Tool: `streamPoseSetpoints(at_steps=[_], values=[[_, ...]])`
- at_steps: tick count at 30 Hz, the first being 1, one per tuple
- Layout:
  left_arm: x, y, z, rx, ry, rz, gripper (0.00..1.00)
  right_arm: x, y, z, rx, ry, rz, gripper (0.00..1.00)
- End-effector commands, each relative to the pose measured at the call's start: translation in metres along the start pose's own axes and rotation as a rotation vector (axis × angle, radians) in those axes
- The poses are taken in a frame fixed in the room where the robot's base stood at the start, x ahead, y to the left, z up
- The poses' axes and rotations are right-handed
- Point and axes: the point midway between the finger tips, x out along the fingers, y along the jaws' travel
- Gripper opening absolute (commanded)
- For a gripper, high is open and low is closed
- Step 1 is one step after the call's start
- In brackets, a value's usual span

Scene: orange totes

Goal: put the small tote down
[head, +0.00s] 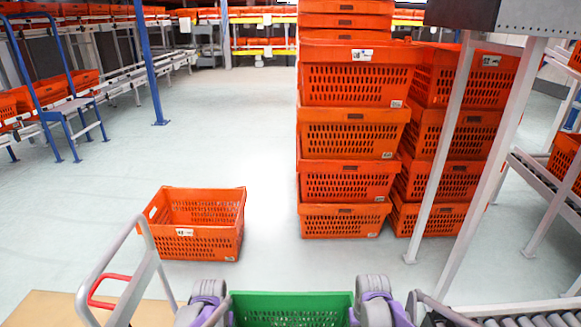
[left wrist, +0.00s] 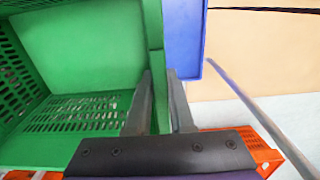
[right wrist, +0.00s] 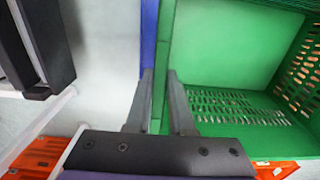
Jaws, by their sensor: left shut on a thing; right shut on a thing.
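The small tote is green (head: 292,309) and shows at the bottom middle of the head view, between my two wrists. It also shows in the left wrist view (left wrist: 90,40) and the right wrist view (right wrist: 235,45), and its inside looks empty. My left gripper (left wrist: 160,85) is shut on one side wall, a finger on each side of it. My right gripper (right wrist: 160,85) is shut on the opposite wall in the same way. The fingertips are hidden in the head view. What lies under the tote is hidden.
A blue surface (left wrist: 184,40) lies just outside the green wall. An orange tote (head: 195,245) sits on the floor ahead left. Tall orange tote stacks (head: 350,180) stand ahead right. A roller conveyor (head: 520,318) is at lower right, a pale frame (head: 140,280) at lower left. Floor between is clear.

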Motion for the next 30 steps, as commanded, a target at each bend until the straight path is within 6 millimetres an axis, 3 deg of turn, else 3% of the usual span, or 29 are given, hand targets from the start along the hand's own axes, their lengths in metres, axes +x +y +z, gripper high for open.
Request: streamPoseSetpoints(at_steps=[7, 20, 30], values=[[-0.001, 0.0, 0.007, 0.0, 0.0, 0.0, 0.0, -0.001, 0.0, 0.006, 0.0, 0.0, 0.001, 0.0], [-0.001, 0.0, 0.037, 0.0, 0.0, 0.0, 0.0, -0.001, 0.0, 0.037, 0.0, 0.001, 0.0, 0.0], [0.0, 0.0, 0.005, 0.001, 0.0, 0.0, 0.0, 0.0, 0.0, 0.004, 0.0, 0.001, 0.001, 0.0]])
